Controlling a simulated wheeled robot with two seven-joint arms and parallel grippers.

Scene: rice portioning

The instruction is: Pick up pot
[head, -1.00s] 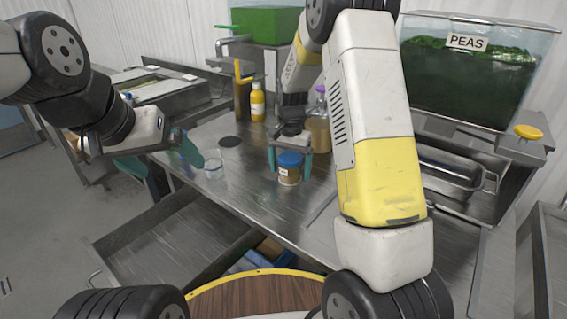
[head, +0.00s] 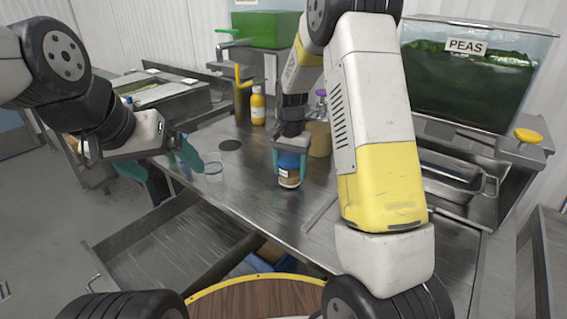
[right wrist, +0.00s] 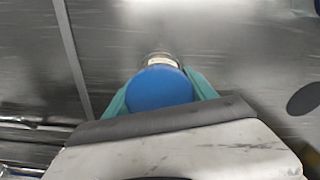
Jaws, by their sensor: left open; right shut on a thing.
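The pot (head: 288,180) is a small brown jar with a blue lid and a white label, upright at the middle of the metal table. My right gripper (head: 290,170) reaches down from above with its teal fingers shut on the pot, one on each side. In the right wrist view the round blue lid (right wrist: 158,90) sits between the two teal fingers. I cannot tell whether the pot's base is clear of the table. My left gripper (head: 165,163) is open and empty, off the table's left edge.
A yellow bottle (head: 257,106) and other containers stand behind. A PEAS bin (head: 468,85) is at the back right. An open drawer (head: 175,240) juts out at the front left. The table front is clear.

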